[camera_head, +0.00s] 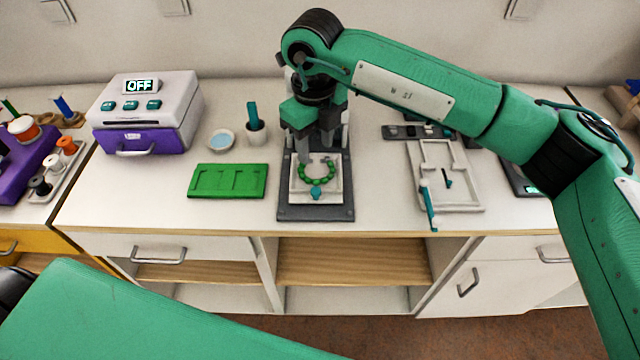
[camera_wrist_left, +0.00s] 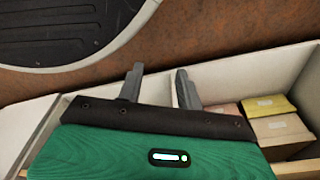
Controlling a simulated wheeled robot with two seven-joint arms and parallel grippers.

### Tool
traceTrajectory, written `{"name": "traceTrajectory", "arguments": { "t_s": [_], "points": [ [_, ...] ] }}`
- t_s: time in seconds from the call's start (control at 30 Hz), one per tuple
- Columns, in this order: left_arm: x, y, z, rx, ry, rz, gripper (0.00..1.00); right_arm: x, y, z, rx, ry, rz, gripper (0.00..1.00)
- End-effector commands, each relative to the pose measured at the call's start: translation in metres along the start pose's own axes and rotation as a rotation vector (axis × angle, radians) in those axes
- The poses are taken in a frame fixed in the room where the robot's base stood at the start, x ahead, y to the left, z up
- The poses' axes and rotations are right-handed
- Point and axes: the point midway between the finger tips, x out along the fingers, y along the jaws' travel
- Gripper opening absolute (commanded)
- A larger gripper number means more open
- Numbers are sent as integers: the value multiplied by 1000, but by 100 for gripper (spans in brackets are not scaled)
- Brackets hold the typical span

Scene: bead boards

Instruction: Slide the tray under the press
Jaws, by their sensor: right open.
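A small white tray (camera_head: 299,195) holds a ring of green beads (camera_head: 303,176) with a teal piece (camera_head: 316,193) at its front. The tray lies on the dark grey base of the press (camera_head: 316,213); the upper press is mostly hidden behind my right arm. My right gripper (camera_head: 317,150) points down over the back of the tray, with its fingers apart. I cannot tell whether it touches the tray. My left gripper (camera_wrist_left: 160,85) shows in the left wrist view with fingers apart and nothing between them, above an open drawer or bin.
A green board (camera_head: 227,181) lies left of the press, with a small dish (camera_head: 222,140) and a teal-handled cup (camera_head: 256,133) behind it. A purple-and-white machine (camera_head: 146,112) reads OFF. A white board (camera_head: 462,195) with a teal tool lies at right. Boxes (camera_wrist_left: 265,120) sit in the bin.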

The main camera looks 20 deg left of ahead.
Motion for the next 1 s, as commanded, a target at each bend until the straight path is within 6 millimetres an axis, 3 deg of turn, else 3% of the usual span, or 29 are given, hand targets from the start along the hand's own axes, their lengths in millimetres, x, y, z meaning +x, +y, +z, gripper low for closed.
{"name": "traceTrajectory", "arguments": {
  "t_s": [0.5, 0.7, 1.0],
  "points": [
    [20, -5, 32, 7, -7, -6, 36, 102, 2, -1, -1, 1, 7, 44],
    [24, -6, 38, 9, -8, -7, 36, 121, 2, 0, 0, -1, 6, 44],
    [25, -6, 40, 10, -6, -7, 36, 126, 2, 0, -2, -1, 6, 44]
  ]
}}
